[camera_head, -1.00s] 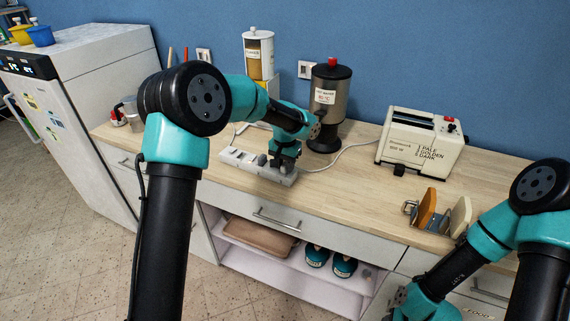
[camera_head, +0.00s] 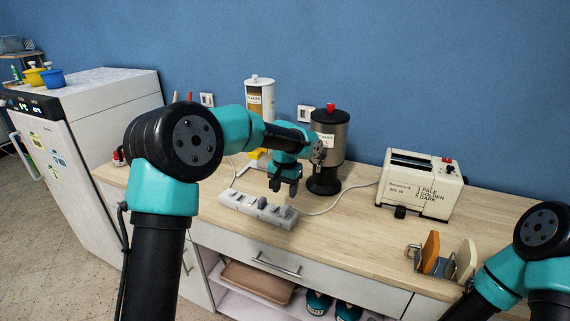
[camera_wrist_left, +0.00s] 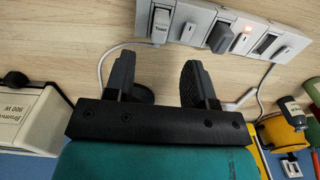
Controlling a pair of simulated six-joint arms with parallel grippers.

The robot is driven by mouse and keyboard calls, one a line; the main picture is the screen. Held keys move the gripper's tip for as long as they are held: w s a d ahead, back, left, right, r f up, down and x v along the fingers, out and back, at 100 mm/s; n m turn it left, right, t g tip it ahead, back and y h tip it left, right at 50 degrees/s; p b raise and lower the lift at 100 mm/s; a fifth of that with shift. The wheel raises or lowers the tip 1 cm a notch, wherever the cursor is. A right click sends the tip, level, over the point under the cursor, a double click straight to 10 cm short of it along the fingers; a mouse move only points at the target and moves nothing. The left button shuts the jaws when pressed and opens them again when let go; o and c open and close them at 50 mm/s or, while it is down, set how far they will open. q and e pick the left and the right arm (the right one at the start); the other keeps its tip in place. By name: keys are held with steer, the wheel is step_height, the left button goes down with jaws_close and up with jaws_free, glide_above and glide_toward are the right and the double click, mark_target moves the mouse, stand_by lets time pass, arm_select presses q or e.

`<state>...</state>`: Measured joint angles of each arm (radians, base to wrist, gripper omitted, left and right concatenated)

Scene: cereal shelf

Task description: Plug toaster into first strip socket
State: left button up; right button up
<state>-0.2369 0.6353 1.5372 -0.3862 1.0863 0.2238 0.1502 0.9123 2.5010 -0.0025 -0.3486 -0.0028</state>
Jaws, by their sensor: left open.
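The cream toaster (camera_head: 420,186) stands on the right of the counter; its cord runs left to the strip. The white power strip (camera_head: 246,206) lies on the counter at the middle, and crosses the top of the left wrist view (camera_wrist_left: 200,22). A pale plug labelled "Toast" (camera_wrist_left: 160,27) stands in the end socket, at the strip's right end in the head view (camera_head: 286,211). How deep it sits is unclear. A dark plug (camera_wrist_left: 222,38) stands in another socket. My left gripper (camera_head: 284,187) is open and empty above the plug, apart from it. My right gripper is out of view.
A dark dispenser with a red knob (camera_head: 329,150) stands close behind my left gripper. A cereal canister (camera_head: 260,103) is behind the strip. A rack with wooden slabs (camera_head: 442,262) stands front right. An orange switch light (camera_wrist_left: 246,29) glows on the strip.

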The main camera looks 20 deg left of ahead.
arm_select(q)
step_height(320, 180, up, 10)
steer(key=shift+f, duration=0.2)
stand_by(0.6)
